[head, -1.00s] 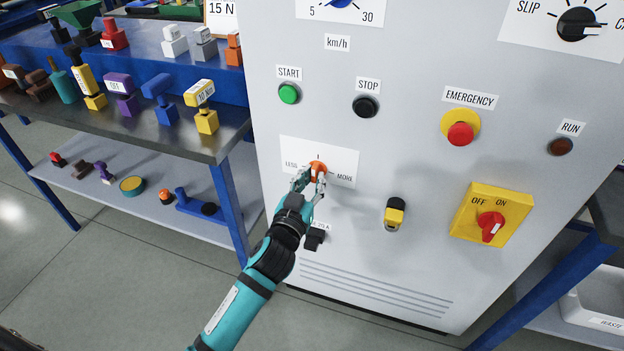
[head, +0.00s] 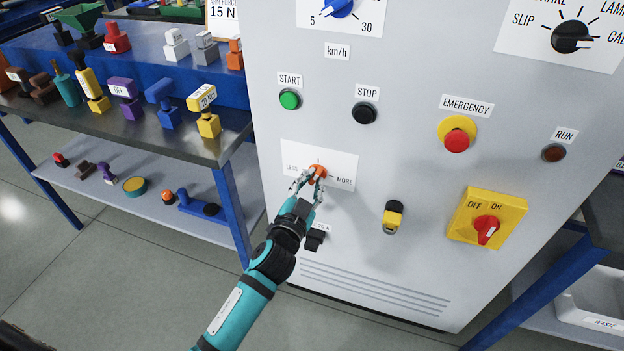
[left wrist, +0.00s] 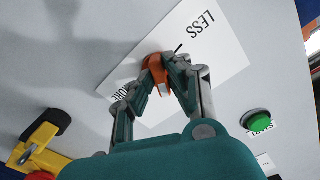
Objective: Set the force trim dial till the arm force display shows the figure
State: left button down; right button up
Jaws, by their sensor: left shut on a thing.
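The orange force trim dial (head: 318,170) sits on a white plate (head: 341,181) marked LESS on the left and MORE on the right, low on the grey cabinet. My left gripper (head: 310,180) is shut on the dial, its fingers on either side of it. The left wrist view also shows the orange dial (left wrist: 156,75) between the fingers, with part of the plate's lettering covered. A white card (head: 222,12) at the top reads 15 N, its upper part cut off; no other force reading is visible. My right gripper is not in view.
The cabinet also bears a green START button (head: 290,99), a black STOP button (head: 364,112), a red EMERGENCY button (head: 457,141) and a yellow OFF/ON switch (head: 486,230). A black fitting (head: 315,240) lies just below the dial. A bench (head: 200,148) with several stamps stands left.

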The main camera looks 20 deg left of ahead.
pick_arm(q)
jog(key=shift+m+p, duration=0.4)
jog(key=shift+m, duration=1)
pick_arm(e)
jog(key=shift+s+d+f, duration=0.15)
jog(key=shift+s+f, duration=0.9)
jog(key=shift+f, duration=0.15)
pick_arm(q)
jog(key=c, duration=1.3)
grip_release()
jog(key=s, duration=1.2)
jog(key=shift+a, duration=0.25)
